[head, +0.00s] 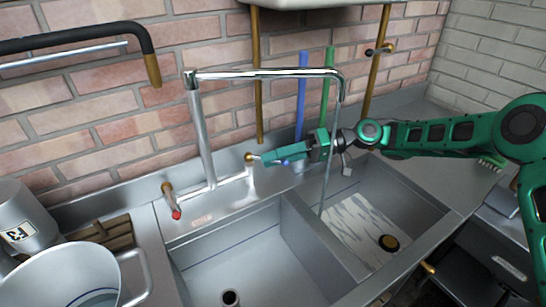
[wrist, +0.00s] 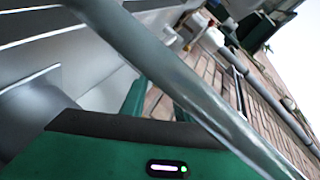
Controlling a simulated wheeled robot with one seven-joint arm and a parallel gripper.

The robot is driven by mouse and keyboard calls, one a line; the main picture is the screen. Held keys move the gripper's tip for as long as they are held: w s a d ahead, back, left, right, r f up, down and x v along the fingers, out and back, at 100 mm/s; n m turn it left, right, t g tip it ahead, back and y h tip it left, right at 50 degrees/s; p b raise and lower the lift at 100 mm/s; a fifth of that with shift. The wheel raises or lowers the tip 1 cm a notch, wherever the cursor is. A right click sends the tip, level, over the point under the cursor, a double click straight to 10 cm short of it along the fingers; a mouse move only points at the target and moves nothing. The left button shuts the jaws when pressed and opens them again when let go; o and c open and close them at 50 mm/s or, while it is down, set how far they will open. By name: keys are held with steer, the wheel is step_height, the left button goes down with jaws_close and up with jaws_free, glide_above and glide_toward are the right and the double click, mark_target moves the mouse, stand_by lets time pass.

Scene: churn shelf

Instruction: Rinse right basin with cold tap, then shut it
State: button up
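The chrome spout (head: 270,73) is swung over the right basin (head: 415,205), and a thin water stream (head: 328,150) falls from its end into that basin. Pale streaks (head: 350,222) cover part of the basin floor near a dark, brass-rimmed drain (head: 388,242). The cold tap's brass body (head: 250,157) shows at the back ledge; a blue tip (head: 284,162) shows under my gripper (head: 265,157). My gripper reaches in from the right, beside this tap. In the wrist view its two green fingers stand apart; contact with the tap cannot be told. The hot tap's red tip (head: 176,214) is at left.
A metal pot (head: 75,280) and a wooden crate (head: 105,232) stand at left. Blue (head: 301,95) and green (head: 326,90) upright rods and brass pipes stand against the brick wall. The spout crosses close before the wrist camera.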

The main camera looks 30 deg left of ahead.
steer(key=v, duration=1.1)
steer(key=shift+a+f, duration=0.1)
stand_by(0.5)
